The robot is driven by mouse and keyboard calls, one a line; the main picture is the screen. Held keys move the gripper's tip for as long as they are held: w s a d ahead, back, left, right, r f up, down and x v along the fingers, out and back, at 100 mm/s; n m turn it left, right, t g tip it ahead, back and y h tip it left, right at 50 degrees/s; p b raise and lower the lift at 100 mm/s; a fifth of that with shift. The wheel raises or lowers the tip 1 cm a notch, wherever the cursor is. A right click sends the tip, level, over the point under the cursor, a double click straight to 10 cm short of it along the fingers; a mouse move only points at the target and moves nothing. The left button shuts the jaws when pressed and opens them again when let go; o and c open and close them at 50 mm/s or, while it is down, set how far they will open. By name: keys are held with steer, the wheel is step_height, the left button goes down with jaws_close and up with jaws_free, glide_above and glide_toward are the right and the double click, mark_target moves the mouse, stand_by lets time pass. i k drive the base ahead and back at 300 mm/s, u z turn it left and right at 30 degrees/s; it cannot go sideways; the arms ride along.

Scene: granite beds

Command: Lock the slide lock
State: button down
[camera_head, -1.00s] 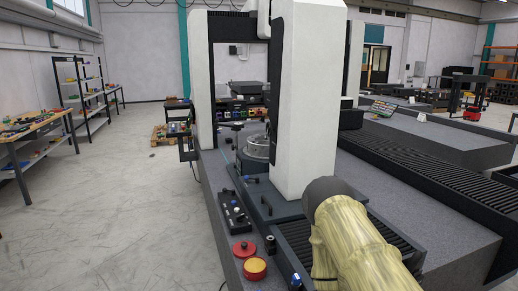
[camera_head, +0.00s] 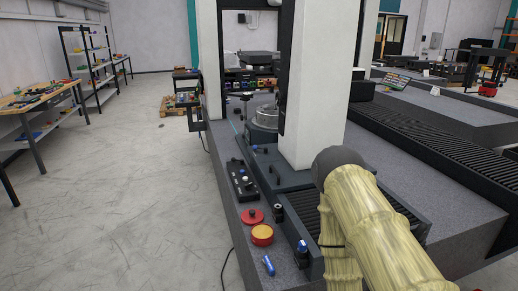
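Several small fittings sit along the near edge of the granite bed (camera_head: 240,213), and I cannot tell for certain which one is the slide lock. A small blue lever (camera_head: 268,265) stands on the bed near the bottom of the view. Another small blue part (camera_head: 302,247) sits at the near end of the dark rail housing (camera_head: 313,262). My yellow arm, with a dark joint cap, fills the lower right and hides part of the housing and rail. My gripper is not in view.
A red button (camera_head: 252,216), a yellow-topped red button (camera_head: 262,234) and a black control panel (camera_head: 242,182) line the bed's left side. A white column (camera_head: 315,90) rises behind. The floor (camera_head: 120,210) to the left is clear; a workbench (camera_head: 40,110) stands farther left.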

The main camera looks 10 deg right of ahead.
mark_target(265, 150)
steer(key=k, duration=0.65)
steer(key=u, duration=0.55)
steer(key=i, duration=1.45)
steer(key=z, duration=0.15)
